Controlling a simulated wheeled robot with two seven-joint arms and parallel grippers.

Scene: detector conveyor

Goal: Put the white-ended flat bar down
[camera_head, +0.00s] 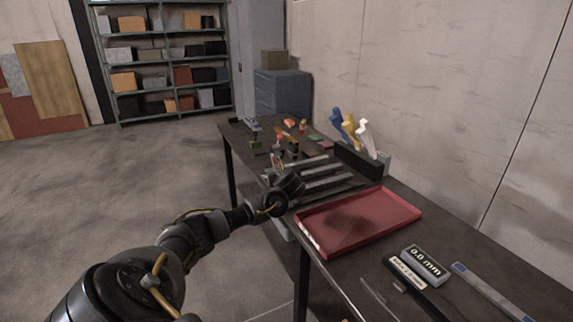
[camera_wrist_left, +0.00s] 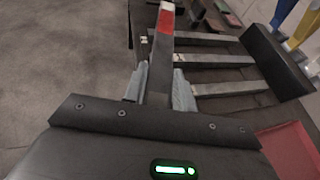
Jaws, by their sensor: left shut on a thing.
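My left gripper (camera_head: 283,188) is over the near edge of the workbench, just left of the red tray. In the left wrist view its two fingers (camera_wrist_left: 160,88) are shut on a flat grey bar (camera_wrist_left: 159,62). This held bar points away from the wrist and has a red patch near its far end, with a pale tip beyond it. The pale and red end also shows in the head view (camera_head: 277,161). Several similar flat bars (camera_wrist_left: 215,60) lie side by side just to its right, one with a white mark at its left end. My right gripper is out of view.
The red tray (camera_head: 304,235) stands right of the bars. A black block with blue, yellow and white handles (camera_head: 364,135) is behind them. Small tools (camera_head: 293,146) lie at the far end. A 0.0 mm gauge (camera_head: 425,265) lies nearer. The floor left is clear.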

